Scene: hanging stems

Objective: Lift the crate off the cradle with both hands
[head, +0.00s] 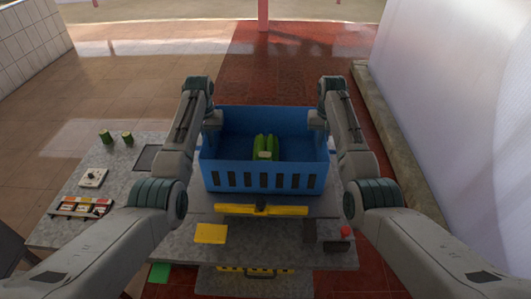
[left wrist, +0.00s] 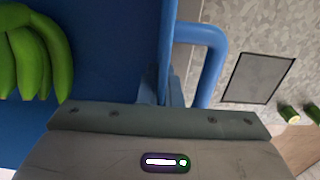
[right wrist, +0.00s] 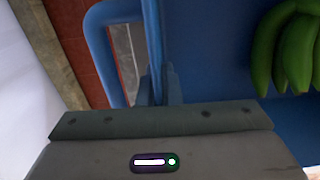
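The blue crate (head: 265,181) is in the middle of the head view, level, with green bananas (head: 265,147) inside. A cradle with a yellow front bar (head: 285,211) shows just below the crate's front; the crate hides the rest, so I cannot tell whether they touch. My left gripper (head: 213,121) is at the crate's left side, its narrow fingers (left wrist: 162,92) closed on the side wall beside the blue loop handle (left wrist: 212,65). My right gripper (head: 318,121) is at the right side, its fingers (right wrist: 156,88) likewise closed on the wall beside the other loop handle (right wrist: 98,50).
The grey speckled table (head: 185,240) holds a yellow pad (head: 211,233), a switch box (head: 93,178), a tray of coloured pieces (head: 82,208) and two green cut pieces (head: 127,137). A red button (head: 345,232) is at the right. A pale wall (head: 460,100) stands at right.

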